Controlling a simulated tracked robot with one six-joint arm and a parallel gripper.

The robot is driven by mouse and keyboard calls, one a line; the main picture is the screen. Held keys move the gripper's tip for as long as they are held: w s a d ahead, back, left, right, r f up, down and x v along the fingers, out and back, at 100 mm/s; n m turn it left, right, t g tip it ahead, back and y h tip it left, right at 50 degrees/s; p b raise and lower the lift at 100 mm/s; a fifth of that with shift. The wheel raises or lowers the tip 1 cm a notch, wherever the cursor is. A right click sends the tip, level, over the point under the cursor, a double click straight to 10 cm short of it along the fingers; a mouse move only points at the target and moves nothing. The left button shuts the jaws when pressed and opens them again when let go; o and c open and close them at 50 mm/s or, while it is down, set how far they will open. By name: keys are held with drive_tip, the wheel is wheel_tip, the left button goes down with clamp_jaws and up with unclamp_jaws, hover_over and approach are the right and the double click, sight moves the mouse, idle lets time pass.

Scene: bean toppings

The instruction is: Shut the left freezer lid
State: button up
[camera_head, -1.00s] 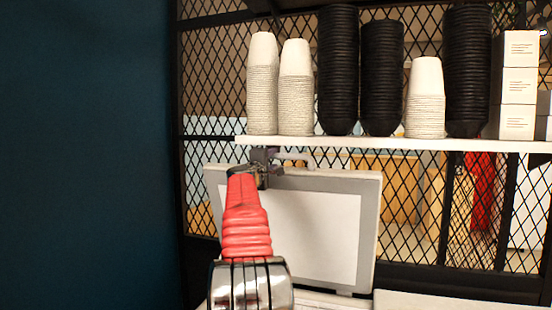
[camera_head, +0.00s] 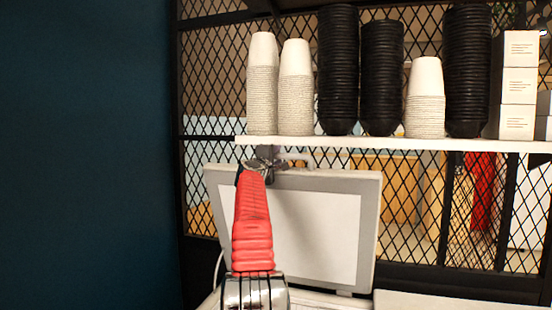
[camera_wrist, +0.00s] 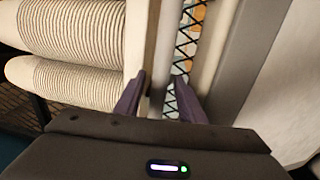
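The freezer lid (camera_head: 372,215) stands open and upright in the head view, a grey frame around a white inner panel. It also shows in the wrist view as a grey and pale surface (camera_wrist: 245,65) at right. My gripper (camera_head: 264,165) is at the lid's top edge, left of its middle, just under the shelf. In the wrist view my gripper (camera_wrist: 160,80) has its two dark fingers apart, with a pale bar and some mesh showing between them. I cannot tell if the fingers touch the bar. My arm hides part of the lid's left side.
A white shelf (camera_head: 400,143) runs close above the lid, carrying stacks of white cups (camera_head: 262,95), black cups (camera_head: 338,75) and white boxes (camera_head: 518,85). A black mesh wall (camera_head: 420,215) stands behind. A dark blue wall (camera_head: 85,150) fills the left.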

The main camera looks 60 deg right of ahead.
drive_tip(key=shift+c, duration=0.5)
clamp_jaws()
drive_tip(key=shift+f, duration=0.1)
drive_tip(key=shift+a, duration=0.25)
drive_tip(key=shift+d, duration=0.2)
drive_tip(key=shift+w+a, duration=0.1)
drive_tip(key=shift+a, duration=0.05)
